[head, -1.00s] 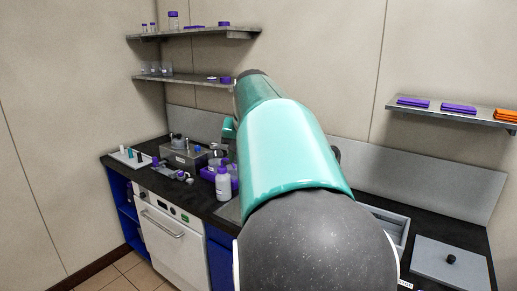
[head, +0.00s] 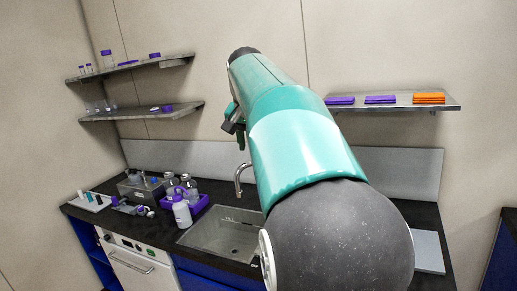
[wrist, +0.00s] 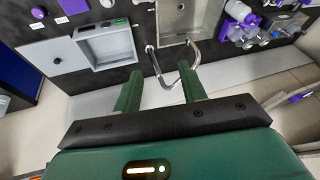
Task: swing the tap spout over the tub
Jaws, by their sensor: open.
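The metal tap (head: 240,178) rises behind the sink (head: 222,236) in the head view, and its curved spout hangs toward the basin. In the wrist view the bent tap pipe (wrist: 166,82) shows just beyond my fingertips, with the sink (wrist: 180,22) above it. The grey square tub (wrist: 106,46) lies left of the tap in the wrist view; my arm hides it in the head view. My gripper (wrist: 158,76) is open, its two green fingers apart with part of the pipe seen between them. I cannot tell whether a finger touches it.
A purple rack (head: 193,203) with bottles stands left of the sink. A white bottle (head: 181,213) is at the sink's left corner. A shelf (head: 440,107) with purple and orange items hangs at right. A grey backsplash (head: 405,165) runs behind the counter.

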